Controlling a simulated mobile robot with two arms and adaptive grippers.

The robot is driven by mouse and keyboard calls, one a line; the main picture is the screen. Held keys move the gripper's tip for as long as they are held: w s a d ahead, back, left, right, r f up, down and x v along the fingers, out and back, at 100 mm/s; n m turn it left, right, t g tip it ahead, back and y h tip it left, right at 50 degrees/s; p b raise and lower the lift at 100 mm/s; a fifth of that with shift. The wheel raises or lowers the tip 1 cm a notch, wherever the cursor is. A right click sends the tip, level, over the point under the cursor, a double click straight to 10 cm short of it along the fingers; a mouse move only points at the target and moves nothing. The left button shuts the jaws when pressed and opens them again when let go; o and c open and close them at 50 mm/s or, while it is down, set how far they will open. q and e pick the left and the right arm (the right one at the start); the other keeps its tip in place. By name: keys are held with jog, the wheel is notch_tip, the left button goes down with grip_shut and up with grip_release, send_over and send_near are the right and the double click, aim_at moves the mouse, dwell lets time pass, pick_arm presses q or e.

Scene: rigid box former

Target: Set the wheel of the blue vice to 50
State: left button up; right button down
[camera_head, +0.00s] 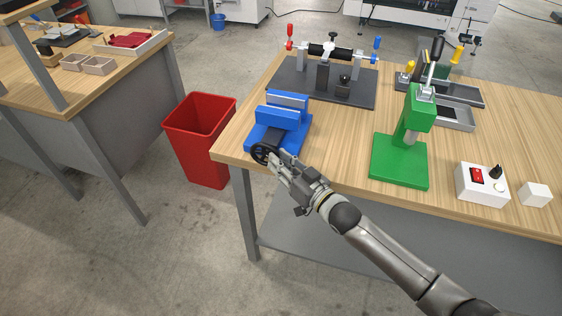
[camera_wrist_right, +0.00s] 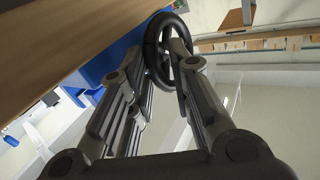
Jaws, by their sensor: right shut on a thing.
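The blue vice (camera_head: 279,122) stands at the near left corner of the wooden workbench. Its black wheel (camera_head: 259,153) faces the front edge of the bench. My right gripper (camera_head: 275,160) reaches the wheel from the right and front. In the right wrist view the gripper (camera_wrist_right: 172,50) is shut on the rim of the black wheel (camera_wrist_right: 153,40), with a finger on either side of it. Part of the blue vice (camera_wrist_right: 112,62) shows behind. No reading or scale mark for the wheel can be made out. My left gripper is not in view.
A green press (camera_head: 390,160) stands right of the vice. A dark fixture with red and blue handles (camera_head: 300,82) is behind it. A white switch box (camera_head: 480,186) and white cube (camera_head: 535,195) are at the right. A red bin (camera_head: 200,140) stands on the floor left of the workbench (camera_head: 335,150).

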aim_at(267, 145)
jog(key=r+n+g+h+p, duration=0.1)
jog(key=h+p, duration=0.1)
jog(key=p, duration=0.4)
jog(key=r+n+g+h+p, duration=0.1)
jog(key=r+g+h+p, duration=0.1)
jog(key=p, duration=0.4)
jog(key=w+a+r+n+g+h+p, duration=0.1)
jog(key=r+h+p, duration=0.1)
jog(key=p, duration=0.4)
jog(key=shift+r+n+g+h+p, duration=0.1)
jog(key=shift+n+g+h+p, duration=0.2)
jog(key=shift+n+h+p, duration=0.1)
jog(key=shift+w+a+r+n+g+h+p, duration=0.15)
jog(key=shift+a+n+g+h+p, duration=0.4)
jog(key=shift+h, duration=0.65)
jog(key=shift+w+a+r+n+g+h, duration=0.1)
jog(key=shift+a+n+g+h, duration=0.15)
jog(key=shift+h, duration=0.45)
jog(key=shift+w+a+n+g+h, duration=0.1)
jog(key=shift+a+g+h, duration=0.25)
jog(key=shift+h, duration=0.35)
jog(key=shift+a, duration=0.1)
jog(key=c, duration=1.5)
grip_release()
